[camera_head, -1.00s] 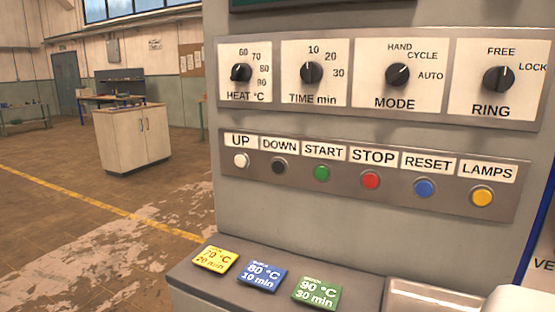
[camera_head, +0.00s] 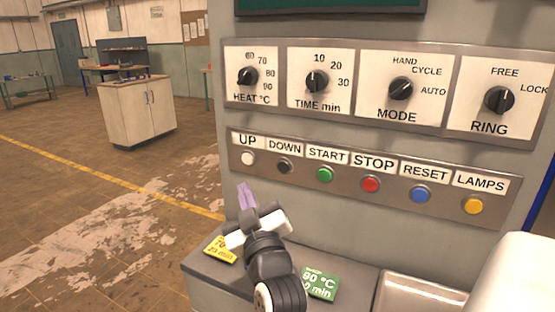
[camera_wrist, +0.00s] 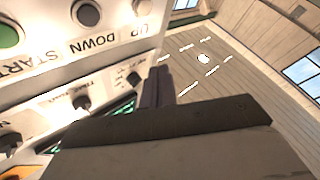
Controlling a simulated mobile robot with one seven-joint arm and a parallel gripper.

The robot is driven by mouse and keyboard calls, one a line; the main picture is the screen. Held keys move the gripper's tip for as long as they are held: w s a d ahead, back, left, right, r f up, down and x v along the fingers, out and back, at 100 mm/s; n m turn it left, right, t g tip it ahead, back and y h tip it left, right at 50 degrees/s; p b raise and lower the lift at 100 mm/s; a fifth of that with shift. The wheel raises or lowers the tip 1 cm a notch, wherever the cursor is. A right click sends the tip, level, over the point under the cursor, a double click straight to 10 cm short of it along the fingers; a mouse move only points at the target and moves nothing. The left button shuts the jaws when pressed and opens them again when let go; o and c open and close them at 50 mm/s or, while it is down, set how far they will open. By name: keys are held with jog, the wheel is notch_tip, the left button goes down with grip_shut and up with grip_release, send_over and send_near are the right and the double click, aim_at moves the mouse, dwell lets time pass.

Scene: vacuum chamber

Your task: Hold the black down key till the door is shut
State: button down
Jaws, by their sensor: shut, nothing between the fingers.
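The black DOWN key (camera_head: 285,167) sits in the key row of the panel, between the white UP key (camera_head: 248,158) and the green START key (camera_head: 325,174). My gripper (camera_head: 246,192) is shut and empty, with its purple fingertips below the UP key and lower left of the DOWN key. It looks apart from the panel. In the wrist view the fingers (camera_wrist: 155,85) point up the picture and the DOWN key (camera_wrist: 86,13) shows at the top left, not touched. The door is not in view.
STOP (camera_head: 370,184), RESET (camera_head: 420,194) and LAMPS (camera_head: 474,205) keys continue the row to the right. Several dials sit above. A yellow card (camera_head: 220,250) and a green card (camera_head: 320,283) lie on the ledge below; my arm hides the blue card.

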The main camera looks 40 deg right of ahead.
aim_at(283, 167)
jog(key=shift+s+d+f+g+h, duration=0.15)
jog(key=shift+s+d, duration=0.25)
jog(key=shift+d, duration=0.15)
jog(key=shift+s+d+f+g+h, duration=0.1)
jog(key=shift+s+d+g+h, duration=0.05)
jog(key=shift+s+d, duration=0.3)
jog(key=shift+w+d, duration=0.1)
jog(key=shift+w+d+b, duration=0.15)
jog(key=shift+w+d, duration=0.4)
jog(key=shift+d, duration=0.8)
jog(key=shift+w+d+b, duration=0.15)
jog(key=shift+w+d, duration=0.4)
jog(key=shift+d, duration=0.75)
jog(key=shift+w+d+b, duration=0.15)
jog(key=shift+w+d, duration=0.4)
jog(key=shift+d, duration=0.8)
jog(key=shift+d, duration=0.1)
jog(key=shift+w+d+b, duration=0.2)
jog(key=shift+d+b, duration=0.1)
jog(key=shift+b, duration=0.05)
